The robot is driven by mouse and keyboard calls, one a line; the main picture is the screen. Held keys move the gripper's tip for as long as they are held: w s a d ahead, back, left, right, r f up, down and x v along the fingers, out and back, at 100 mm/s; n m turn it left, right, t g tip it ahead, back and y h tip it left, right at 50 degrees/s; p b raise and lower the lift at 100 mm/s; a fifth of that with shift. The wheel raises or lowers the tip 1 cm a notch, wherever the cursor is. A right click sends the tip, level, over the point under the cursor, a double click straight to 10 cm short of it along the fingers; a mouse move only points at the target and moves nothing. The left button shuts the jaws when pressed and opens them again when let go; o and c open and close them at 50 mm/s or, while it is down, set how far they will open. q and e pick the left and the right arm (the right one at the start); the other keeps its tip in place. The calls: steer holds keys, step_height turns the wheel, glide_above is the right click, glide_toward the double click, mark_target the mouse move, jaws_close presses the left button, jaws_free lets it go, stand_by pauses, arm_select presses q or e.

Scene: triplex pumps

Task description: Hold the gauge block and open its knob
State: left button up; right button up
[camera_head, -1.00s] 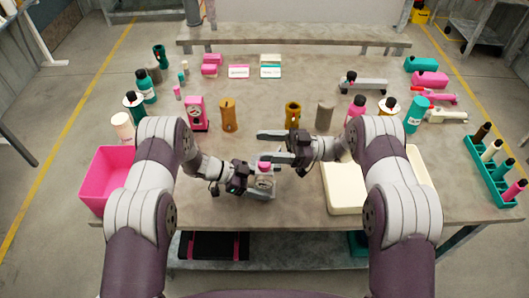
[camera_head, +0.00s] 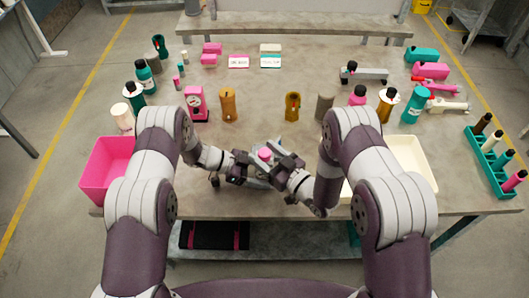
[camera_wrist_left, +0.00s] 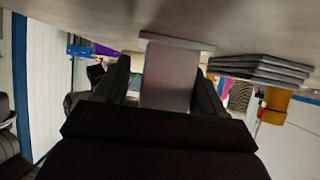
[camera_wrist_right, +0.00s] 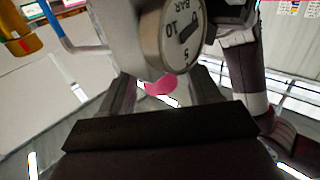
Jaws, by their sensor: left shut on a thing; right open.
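The gauge block is a grey block with a round dial and a pink knob (camera_head: 264,154) on top, at the near middle of the table. My left gripper (camera_wrist_left: 165,85) is shut on the grey gauge block (camera_wrist_left: 168,72) from the left. In the right wrist view the white gauge dial (camera_wrist_right: 184,36) is close, with the pink knob (camera_wrist_right: 161,86) just below it. My right gripper (camera_wrist_right: 160,92) is open at the block's right, its fingers on either side of the knob in that view. Whether they touch it is unclear. The arms partly hide the block in the head view.
A pink bin (camera_head: 106,168) stands at the near left. A cream tray (camera_head: 428,180) is partly behind my right arm. The table between is clear.

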steer(key=shift+w+a, duration=0.25)
steer(key=c, duration=1)
steer(key=shift+o, duration=0.2)
steer(key=shift+n+g+y, duration=1.6)
steer(key=shift+n+g, duration=0.1)
steer(key=shift+g, duration=0.4)
steer(key=o, duration=1)
steer(key=shift+c, duration=0.2)
steer(key=v, duration=1.2)
